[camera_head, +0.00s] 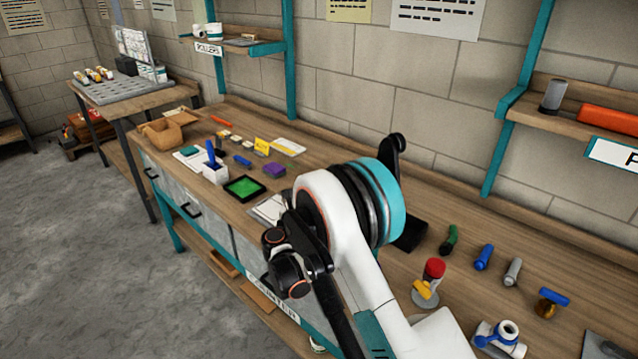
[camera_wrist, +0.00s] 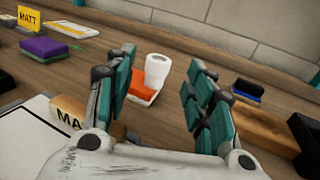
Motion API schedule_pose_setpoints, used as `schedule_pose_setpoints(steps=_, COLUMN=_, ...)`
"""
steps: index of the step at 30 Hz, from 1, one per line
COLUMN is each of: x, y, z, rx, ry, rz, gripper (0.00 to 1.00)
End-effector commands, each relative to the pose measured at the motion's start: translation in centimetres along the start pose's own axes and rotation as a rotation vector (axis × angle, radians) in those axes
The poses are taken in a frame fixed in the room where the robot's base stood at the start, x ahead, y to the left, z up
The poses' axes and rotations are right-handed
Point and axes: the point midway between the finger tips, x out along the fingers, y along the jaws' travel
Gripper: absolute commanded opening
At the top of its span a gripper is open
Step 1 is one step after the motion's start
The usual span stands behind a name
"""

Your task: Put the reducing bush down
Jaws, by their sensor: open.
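A white, ring-topped stepped fitting, which looks like the reducing bush (camera_wrist: 157,68), stands upright in the wrist view. It is on or just behind a small orange tray with a pale rim (camera_wrist: 142,92); the exact contact is hard to tell. My gripper (camera_wrist: 162,70) is open, with its teal-padded fingers on either side of the bush in the picture. There is visible space between each finger and the bush. In the head view my arm hides the bush, the orange tray and most of the gripper.
A wooden block (camera_wrist: 82,118) is close by the left finger. In the head view, several fittings, including a white tee (camera_head: 500,338), occupy the bench's right side.

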Motion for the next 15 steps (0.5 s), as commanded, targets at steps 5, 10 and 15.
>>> schedule_pose_setpoints(steps=5, x=-3.6, y=0.1, z=0.1, rx=0.0, ry=0.0, rz=0.002, gripper=0.49)
schedule_pose_setpoints(steps=10, x=-5.5, y=0.0, z=0.0, rx=0.0, ry=0.0, rz=0.0, gripper=0.49)
schedule_pose_setpoints(steps=15, x=-6.2, y=0.0, z=0.0, rx=0.0, ry=0.0, rz=0.0, gripper=0.49)
